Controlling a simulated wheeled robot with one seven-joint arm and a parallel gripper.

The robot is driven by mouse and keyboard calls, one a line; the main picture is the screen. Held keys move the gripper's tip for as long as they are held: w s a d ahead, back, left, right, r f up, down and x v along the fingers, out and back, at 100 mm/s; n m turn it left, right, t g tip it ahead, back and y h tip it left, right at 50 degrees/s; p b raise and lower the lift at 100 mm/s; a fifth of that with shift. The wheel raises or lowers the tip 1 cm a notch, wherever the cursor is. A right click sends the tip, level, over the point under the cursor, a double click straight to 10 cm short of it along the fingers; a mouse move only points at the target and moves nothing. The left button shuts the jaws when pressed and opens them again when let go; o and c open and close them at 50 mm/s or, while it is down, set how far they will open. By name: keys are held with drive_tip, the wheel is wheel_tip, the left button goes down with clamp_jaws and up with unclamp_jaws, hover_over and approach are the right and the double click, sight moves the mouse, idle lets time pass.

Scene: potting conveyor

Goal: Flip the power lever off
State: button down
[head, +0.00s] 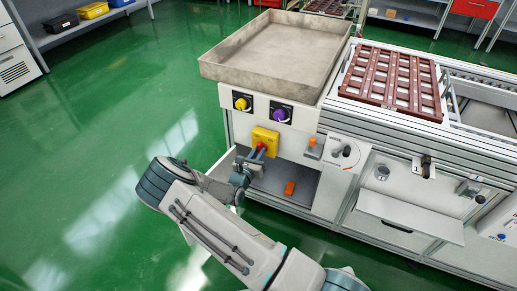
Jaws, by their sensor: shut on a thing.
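A yellow plate (264,136) is fixed on the front of the white machine. A small red lever (262,148) sticks out from its lower part toward my arm. My gripper (256,156) reaches up to it from the lower left and is shut on the lever's end. The fingertips are small here and partly hidden by my own wrist, so the lever's exact angle is hard to tell.
A yellow knob (241,103) and a purple knob (280,115) sit above the plate. An orange-topped control (314,147) is to the right. An orange object (289,188) lies in the open bay below. A grey tray (225,72) overhangs above. Green floor is clear at left.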

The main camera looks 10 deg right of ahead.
drive_tip(key=n+p, duration=0.2)
drive_tip(key=n, duration=0.2)
drive_tip(key=shift+a+f+n, duration=0.1)
drive_tip(key=shift+n, duration=0.3)
idle(0.4)
drive_tip(key=c, duration=1.4)
unclamp_jaws()
drive_tip(key=shift+o, duration=0.2)
drive_tip(key=shift+a, duration=0.1)
drive_tip(key=p+v, duration=0.1)
drive_tip(key=v, duration=1.2)
drive_tip(key=shift+s+a, duration=0.2)
drive_tip(key=shift+s, duration=0.1)
